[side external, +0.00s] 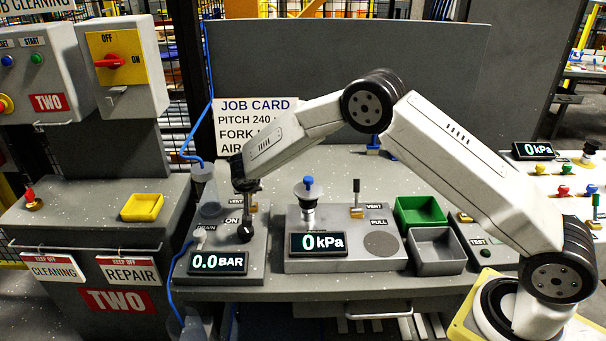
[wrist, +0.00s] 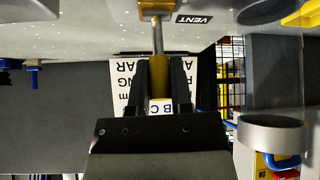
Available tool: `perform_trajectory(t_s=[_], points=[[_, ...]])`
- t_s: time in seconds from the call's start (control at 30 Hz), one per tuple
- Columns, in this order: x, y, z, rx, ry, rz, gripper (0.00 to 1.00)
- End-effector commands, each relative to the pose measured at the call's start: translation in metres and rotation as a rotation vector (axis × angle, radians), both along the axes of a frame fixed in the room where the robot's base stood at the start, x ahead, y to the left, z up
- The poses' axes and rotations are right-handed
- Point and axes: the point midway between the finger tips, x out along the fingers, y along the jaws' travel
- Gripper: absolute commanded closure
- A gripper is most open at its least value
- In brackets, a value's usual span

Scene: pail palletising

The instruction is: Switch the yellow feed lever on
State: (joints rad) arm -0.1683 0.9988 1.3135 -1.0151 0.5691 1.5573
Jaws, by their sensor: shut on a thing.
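The yellow feed lever (wrist: 157,68) shows in the wrist view as a yellow grip on a thin metal rod, which rises from a brass-coloured base. My gripper (wrist: 163,75) has its two black fingers closed on either side of the yellow grip. In the side external view my gripper (side external: 246,186) is over the back of the left unit with the 0.0 BAR display (side external: 217,262). There it hides most of the lever. An ON label (side external: 231,221) and a VENT label are close by. I cannot tell the lever's switched position.
Another upright lever (side external: 356,198) stands on the middle unit, right of a blue-topped fitting (side external: 308,190). A black ball knob (side external: 245,233) sits just in front of my gripper. Green (side external: 419,203) and grey (side external: 437,265) bins are at right. A job card (side external: 232,105) stands behind.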

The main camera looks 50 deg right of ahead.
Motion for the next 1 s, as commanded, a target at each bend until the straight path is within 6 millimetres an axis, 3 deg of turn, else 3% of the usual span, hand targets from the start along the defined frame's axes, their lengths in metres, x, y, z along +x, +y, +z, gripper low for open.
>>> perform_trajectory(t_s=[1.0], points=[[-0.0092, 0.011, -0.0038, -0.151, -0.154, 0.001, 1.0]])
